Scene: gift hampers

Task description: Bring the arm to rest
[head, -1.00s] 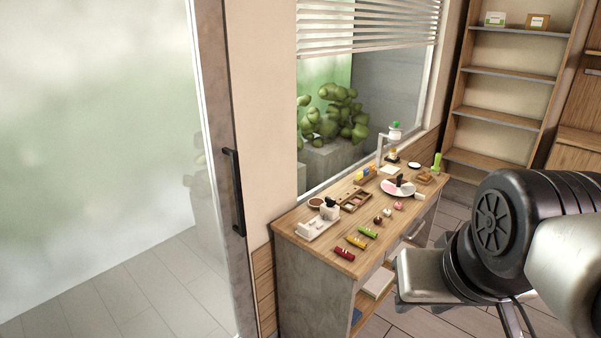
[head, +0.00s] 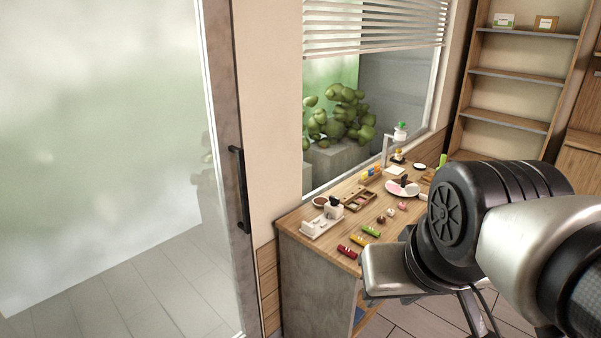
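My arm (head: 470,215) reaches in from the right side of the head view, with a large black joint and silver links. A silver link (head: 392,270) stands in front of the right part of the wooden worktable (head: 300,228). The fingers of my gripper do not show in this view, so I see neither their opening nor anything held. The arm hides the table's right front part and some of the floor.
The table holds a red roll (head: 348,251), a green roll (head: 371,231), a divided wooden tray (head: 371,197), a white plate (head: 393,187) and several small items. A glass door (head: 110,150) stands left. Shelves (head: 508,122) stand at the back right.

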